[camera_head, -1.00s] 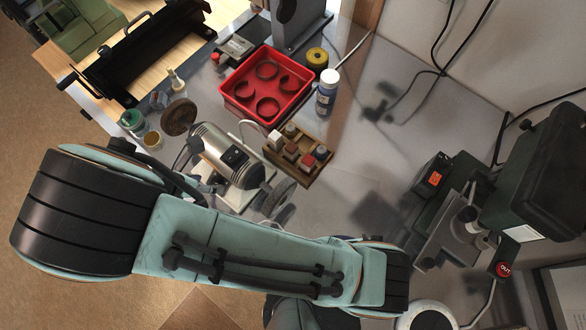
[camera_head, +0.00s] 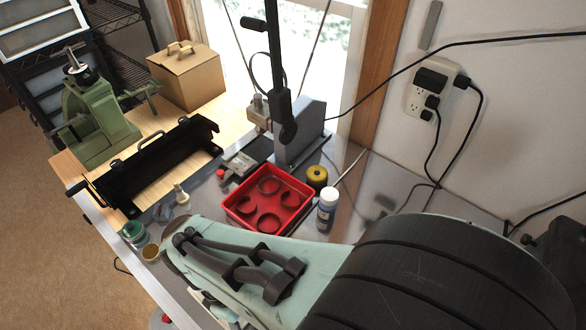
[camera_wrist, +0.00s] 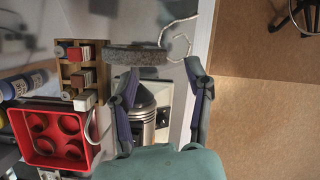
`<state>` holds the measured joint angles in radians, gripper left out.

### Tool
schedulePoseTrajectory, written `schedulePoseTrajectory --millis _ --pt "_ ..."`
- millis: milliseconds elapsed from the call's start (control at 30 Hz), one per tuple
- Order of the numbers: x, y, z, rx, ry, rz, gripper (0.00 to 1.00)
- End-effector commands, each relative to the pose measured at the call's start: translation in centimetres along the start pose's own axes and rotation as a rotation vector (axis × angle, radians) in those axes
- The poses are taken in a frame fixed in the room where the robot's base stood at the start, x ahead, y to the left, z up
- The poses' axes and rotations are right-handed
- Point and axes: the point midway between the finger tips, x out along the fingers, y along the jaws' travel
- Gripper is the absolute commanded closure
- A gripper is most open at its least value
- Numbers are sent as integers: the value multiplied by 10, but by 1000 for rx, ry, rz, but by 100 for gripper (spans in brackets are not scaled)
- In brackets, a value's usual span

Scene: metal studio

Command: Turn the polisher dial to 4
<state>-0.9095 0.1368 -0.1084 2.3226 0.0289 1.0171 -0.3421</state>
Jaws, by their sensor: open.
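In the wrist view, the polisher (camera_wrist: 149,107) shows its silver motor body between and beyond my two fingers. Its grey wheel (camera_wrist: 137,54) lies across the view near the fingertips. My gripper (camera_wrist: 161,67) is open, with its fingers spread apart and nothing between the tips that I can see it holding. The polisher's dial is not discernible in either view. In the head view my arm covers the place of the polisher, and my gripper is hidden.
A red tray (camera_head: 283,218) with dark rings sits on the metal bench, with a blue-white bottle (camera_head: 327,207) and a yellow roll (camera_head: 317,177) beside it. A wooden block rack (camera_wrist: 80,72) stands close left of the polisher. A black box-like trough (camera_head: 155,165) lies further left.

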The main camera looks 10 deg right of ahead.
Motion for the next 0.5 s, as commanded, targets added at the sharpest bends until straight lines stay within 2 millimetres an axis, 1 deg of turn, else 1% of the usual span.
schedulePoseTrajectory --millis 33,200,400,500 --pt "-6 4 11 76 26 -25 49" --pt "-17 11 46 318 86 -101 49" --pt "-25 17 79 554 170 -154 49" --pt "-28 21 90 635 208 -164 49"
